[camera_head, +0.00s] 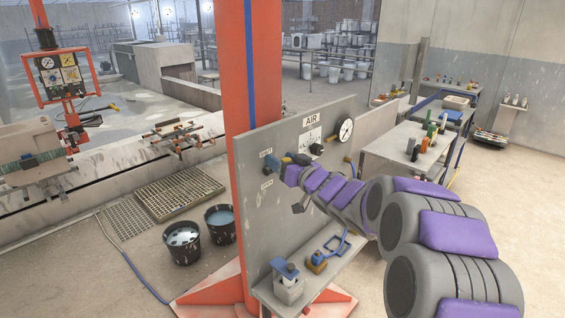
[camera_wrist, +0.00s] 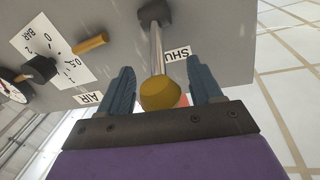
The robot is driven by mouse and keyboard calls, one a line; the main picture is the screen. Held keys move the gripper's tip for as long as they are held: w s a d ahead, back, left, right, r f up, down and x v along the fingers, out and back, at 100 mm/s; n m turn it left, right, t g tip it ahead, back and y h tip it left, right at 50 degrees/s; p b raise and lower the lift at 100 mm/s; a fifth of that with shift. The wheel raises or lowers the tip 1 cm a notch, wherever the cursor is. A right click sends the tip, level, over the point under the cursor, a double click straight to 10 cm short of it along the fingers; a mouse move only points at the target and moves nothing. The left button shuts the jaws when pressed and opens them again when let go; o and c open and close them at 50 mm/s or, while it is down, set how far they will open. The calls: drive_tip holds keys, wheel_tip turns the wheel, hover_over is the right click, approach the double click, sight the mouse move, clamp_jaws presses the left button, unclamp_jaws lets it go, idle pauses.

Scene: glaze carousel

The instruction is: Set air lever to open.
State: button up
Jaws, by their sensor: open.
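The air lever shows in the wrist view as a metal rod with a yellow knob (camera_wrist: 160,95), fixed to a dark pivot block (camera_wrist: 154,12) on the grey panel. The rod runs beside the SHUT label (camera_wrist: 176,56), which it partly covers. My gripper (camera_wrist: 163,84) is open, with one blue-grey finger on each side of the knob. Gaps show between the knob and both fingers. In the head view my gripper (camera_head: 284,162) is at the panel (camera_head: 255,215), near the small label on its left side, and mostly hides the lever.
Below, a shelf holds a blue-topped box (camera_head: 288,282). An orange column (camera_head: 248,65) stands behind. Two buckets (camera_head: 183,243) stand left.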

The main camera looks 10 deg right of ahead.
drive_tip(key=shift+c, duration=0.2)
clamp_jaws()
idle(0.5)
